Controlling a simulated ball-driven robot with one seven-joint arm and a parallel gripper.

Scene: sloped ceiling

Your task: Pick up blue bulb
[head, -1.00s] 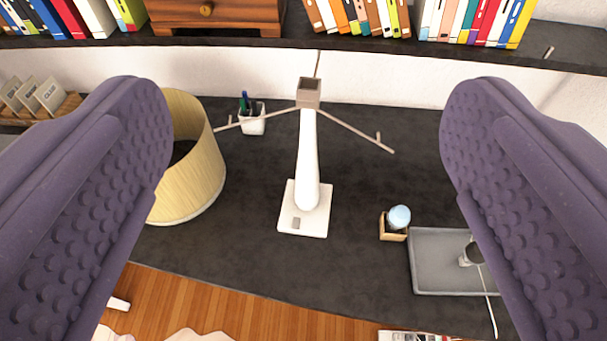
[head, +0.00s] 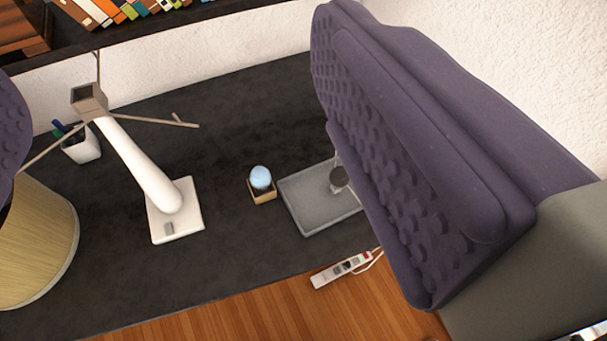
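The blue bulb (head: 261,177) is pale blue and rounded. It sits upright in a small tan box (head: 262,194) on the dark desk, near the middle of the view. My gripper (head: 170,150) has purple, studded finger pads. One finger fills the right side of the view and only a bit of the other shows at the left edge. The fingers are wide apart with nothing held between them. The bulb is beyond the fingers, and in the picture it lies in the gap between them, nearer the right finger.
A white lamp stand (head: 160,190) with thin arms stands left of the bulb. A grey tray (head: 310,215) lies just right of the box, partly hidden by my finger. A lampshade (head: 35,245) and pen cup (head: 82,147) are at left. A power strip (head: 342,270) lies below the desk's front edge.

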